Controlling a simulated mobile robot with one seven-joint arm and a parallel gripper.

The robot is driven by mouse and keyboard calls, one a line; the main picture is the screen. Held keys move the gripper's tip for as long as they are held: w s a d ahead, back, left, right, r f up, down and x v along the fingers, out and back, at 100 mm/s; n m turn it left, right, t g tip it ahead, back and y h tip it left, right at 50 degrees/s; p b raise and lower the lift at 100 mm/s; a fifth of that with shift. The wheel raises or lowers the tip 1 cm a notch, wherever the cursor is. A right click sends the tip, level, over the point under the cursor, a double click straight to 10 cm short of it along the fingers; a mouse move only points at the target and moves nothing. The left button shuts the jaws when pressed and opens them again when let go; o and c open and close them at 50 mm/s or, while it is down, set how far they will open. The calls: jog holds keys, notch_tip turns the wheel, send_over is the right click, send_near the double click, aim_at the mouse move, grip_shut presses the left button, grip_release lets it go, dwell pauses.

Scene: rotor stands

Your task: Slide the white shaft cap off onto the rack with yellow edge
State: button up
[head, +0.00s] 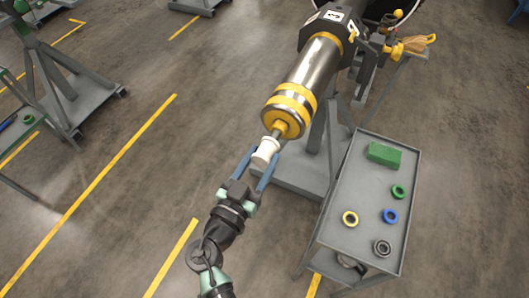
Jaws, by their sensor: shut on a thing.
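The white shaft cap (265,152) is a spool-like piece at the lower end of the thin shaft (276,134) of the metal rotor with yellow bands (313,70). My gripper (263,158) has blue fingers on both sides of the cap and is shut on it. The cap is in line with the shaft; I cannot tell how much shaft is inside it. I cannot make out a rack with a yellow edge; the grey cart (334,218) on the right has plain grey rims.
The rotor's grey stand (290,172) is behind my gripper. Another grey stand (60,85) is at the left. Open floor lies between.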

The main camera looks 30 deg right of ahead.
aim_at(259, 163)
jog(key=shift+b+v, duration=0.5)
jog(key=shift+v, duration=2.2)
jog(key=s+a+f+n+t+y, duration=0.2)
jog(key=a+f+n+t+y, duration=0.1)
jog(key=a+f+n+y, duration=0.2)
jog(key=s+a+f+n+t+y, duration=0.3)
jog(key=a+f+n+t+y, duration=0.1)
jog(key=y, duration=0.5)
jog(key=shift+s+a+f+n, duration=0.35)
jog(key=shift+a+f+n, duration=0.4)
jog(key=shift+a, duration=0.6)
jog(key=shift+d, duration=0.25)
